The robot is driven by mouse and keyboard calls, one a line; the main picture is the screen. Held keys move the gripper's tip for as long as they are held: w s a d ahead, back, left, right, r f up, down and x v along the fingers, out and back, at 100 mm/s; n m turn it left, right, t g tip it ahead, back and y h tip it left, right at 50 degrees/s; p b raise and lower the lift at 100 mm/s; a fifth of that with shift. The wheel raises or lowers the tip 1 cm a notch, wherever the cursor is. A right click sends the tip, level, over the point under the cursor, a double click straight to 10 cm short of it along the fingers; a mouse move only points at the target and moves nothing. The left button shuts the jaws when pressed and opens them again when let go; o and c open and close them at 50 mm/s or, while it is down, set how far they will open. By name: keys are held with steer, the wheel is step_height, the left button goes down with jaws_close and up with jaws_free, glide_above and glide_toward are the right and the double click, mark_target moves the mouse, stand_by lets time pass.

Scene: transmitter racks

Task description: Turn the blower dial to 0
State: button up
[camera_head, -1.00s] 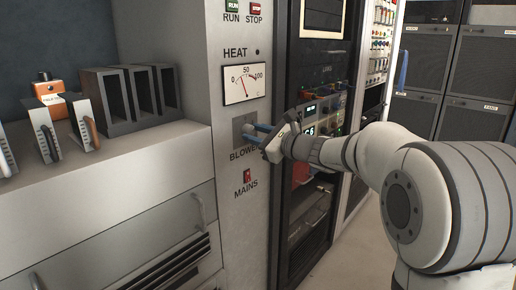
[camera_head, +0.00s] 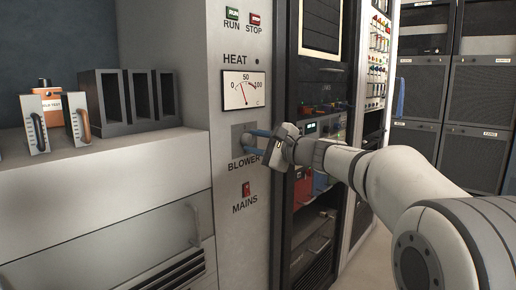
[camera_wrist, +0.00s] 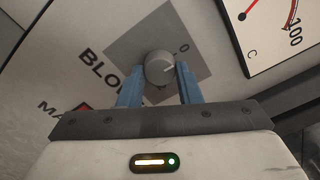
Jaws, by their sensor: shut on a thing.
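The blower dial (camera_wrist: 159,68) is a round grey knob on a square grey plate (camera_wrist: 128,45), above the BLOWER label (camera_head: 244,165) on the pale cabinet front. In the wrist view it sits between the blue fingers of my gripper (camera_wrist: 160,75), which is shut on it. A light pointer mark shows on the knob, directed to the upper right in that view, toward a partly visible 0 on the plate. In the head view my gripper (camera_head: 256,143) reaches the plate from the right, and its fingers mostly hide the dial.
The HEAT meter (camera_head: 243,89) is above the dial, and the red MAINS switch (camera_head: 246,189) is below. RUN (camera_head: 232,14) and STOP (camera_head: 255,19) buttons are at the top. A shelf with grey holders (camera_head: 128,100) stands left; an open-fronted rack (camera_head: 318,150) stands right.

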stand_by(0.4)
steer(key=o, duration=1)
steer(key=p+v, duration=0.1)
steer(key=v, duration=0.6)
steer(key=shift+s+d, duration=0.25)
steer(key=shift+s, duration=0.05)
steer(key=shift+r+p, duration=0.1)
steer(key=shift+p, duration=0.25)
